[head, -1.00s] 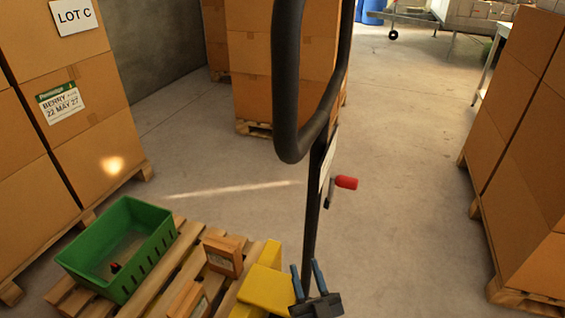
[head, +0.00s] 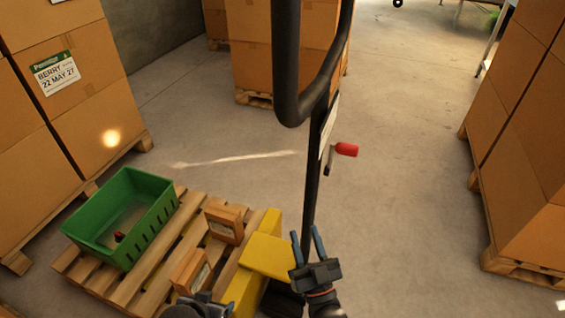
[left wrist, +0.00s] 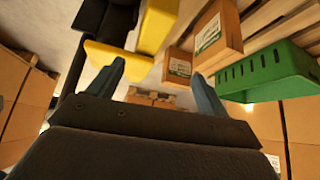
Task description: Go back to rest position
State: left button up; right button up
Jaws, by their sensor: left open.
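My left gripper (head: 198,300) shows at the bottom edge of the head view, partly cut off, just in front of the pallet. In the left wrist view its two blue fingers (left wrist: 157,75) stand apart with nothing between them. My right gripper (head: 307,240) is beside the dark upright post, right of the yellow forks. Its blue fingers point up, apart and empty.
A wooden pallet (head: 132,290) bears a green crate (head: 150,235) and small brown boxes (head: 224,222). Yellow forks (head: 266,256) and a black handle loop (head: 286,70) with a red grip (head: 346,149) stand close. Carton stacks (head: 535,150) flank clear floor (head: 410,200).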

pick_arm(q)
jog(key=w+d+r+t+h, duration=0.2)
jog(key=w+d+r+t, duration=0.35)
jog(key=w, duration=0.25)
jog(key=shift+d+r+t+h, duration=1.9)
jog(key=shift+d+r+t, duration=1.8)
jog(key=shift+r+t, duration=2)
jog(key=s+a+r+g+y+p, duration=0.1)
jog(key=s+a+g+p, duration=0.3)
jog(key=s+g+p, duration=0.4)
jog(key=s+a+r+g+y+p, duration=0.1)
jog(key=s+a+g+y+p, duration=0.3)
jog(key=s+g+p, duration=0.5)
jog(key=g+p, duration=0.4)
jog(key=p, duration=0.2)
jog(key=shift+a+r, duration=0.25)
jog(key=shift+r, duration=0.1)
pick_arm(e)
jog(key=s+d+r+g+h, duration=0.1)
jog(key=s+d+g, duration=0.3)
jog(key=s+g, duration=0.4)
jog(key=s+d+r+g+h, duration=0.1)
jog(key=s+d+g+h, duration=0.3)
jog(key=s+g, duration=0.5)
jog(key=g, duration=0.3)
jog(key=shift+s+d+g, duration=0.15)
jog(key=shift+d+g, duration=0.15)
jog(key=shift+g, duration=0.1)
